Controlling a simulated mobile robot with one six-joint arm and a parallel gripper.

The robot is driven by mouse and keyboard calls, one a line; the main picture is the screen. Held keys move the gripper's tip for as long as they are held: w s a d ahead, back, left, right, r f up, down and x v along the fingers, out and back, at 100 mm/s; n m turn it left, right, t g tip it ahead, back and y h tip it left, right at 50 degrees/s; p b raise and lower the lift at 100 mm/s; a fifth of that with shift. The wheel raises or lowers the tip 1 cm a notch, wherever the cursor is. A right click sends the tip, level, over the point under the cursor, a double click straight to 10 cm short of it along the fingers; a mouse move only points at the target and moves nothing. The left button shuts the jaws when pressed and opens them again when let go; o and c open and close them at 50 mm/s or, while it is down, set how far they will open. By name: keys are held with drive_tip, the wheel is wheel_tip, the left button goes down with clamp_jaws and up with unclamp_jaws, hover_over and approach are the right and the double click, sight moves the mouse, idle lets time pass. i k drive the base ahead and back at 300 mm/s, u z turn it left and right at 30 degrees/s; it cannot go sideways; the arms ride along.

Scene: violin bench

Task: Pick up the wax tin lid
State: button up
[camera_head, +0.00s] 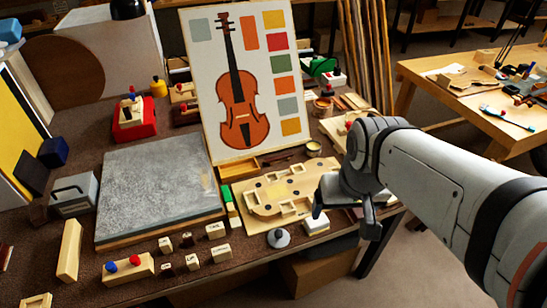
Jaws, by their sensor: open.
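A small grey round piece with a raised knob (278,238) lies at the bench's front edge; it looks like the wax tin lid, but I cannot be sure. A small open round tin with pale contents (313,148) stands farther back, behind the violin-shaped wooden board. My gripper (345,213) is open, fingers pointing down, to the right of the grey knobbed piece and apart from it. A small white block (316,225) sits just below its left finger. I cannot see anything between the fingers.
The violin-shaped board (254,197) lies behind the knobbed piece. A painted violin panel (200,80) stands upright behind it. A grey slab (155,200), small labelled blocks (222,253) and a peg block (127,270) are on the left. A second bench (450,80) stands at right.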

sight(278, 238)
drive_tip(key=z, duration=1.1)
drive_tip(key=k, duration=1.25)
drive_tip(key=u, duration=0.5)
drive_tip(key=i, duration=0.95)
drive_tip(key=u, duration=0.05)
